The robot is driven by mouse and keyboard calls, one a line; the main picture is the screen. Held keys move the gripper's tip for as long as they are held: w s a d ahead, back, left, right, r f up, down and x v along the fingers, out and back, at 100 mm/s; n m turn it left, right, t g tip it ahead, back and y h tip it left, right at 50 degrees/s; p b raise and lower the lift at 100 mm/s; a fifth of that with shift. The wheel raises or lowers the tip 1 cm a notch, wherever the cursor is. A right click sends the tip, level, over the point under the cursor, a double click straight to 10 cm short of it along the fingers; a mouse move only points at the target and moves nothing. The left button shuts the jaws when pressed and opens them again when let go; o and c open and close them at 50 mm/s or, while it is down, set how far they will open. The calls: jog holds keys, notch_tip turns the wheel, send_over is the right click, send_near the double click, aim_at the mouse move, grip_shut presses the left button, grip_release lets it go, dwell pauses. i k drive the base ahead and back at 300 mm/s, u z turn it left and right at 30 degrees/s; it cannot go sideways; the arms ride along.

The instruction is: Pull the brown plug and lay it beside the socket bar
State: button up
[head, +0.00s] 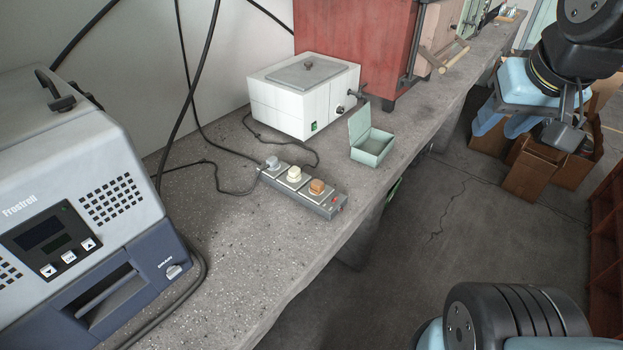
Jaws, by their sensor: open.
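The brown plug (317,187) sits in the right-hand, nearest socket of the grey socket bar (327,208), which lies on the concrete bench. A white plug (294,173) sits in the middle socket and a grey plug (272,162) in the far left one. A small red light shows at the bar's near end. My gripper (503,124) is at the upper right, over the floor beyond the bench edge. Its light blue fingers are apart with nothing seen between them. It is well away from the plug and the bar.
An open pale green box (372,147) and a white appliance (303,98) stand behind the bar. A large grey-blue Frostrell machine (85,200) stands at left. Dark cables (215,165) run behind the bar. Bare bench (225,250) lies in front, left of the bench edge.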

aim_at(317, 187)
jog(key=u, duration=0.25)
jog(key=k, duration=0.35)
jog(key=u, duration=0.55)
jog(key=i, duration=0.5)
jog(key=z, duration=0.1)
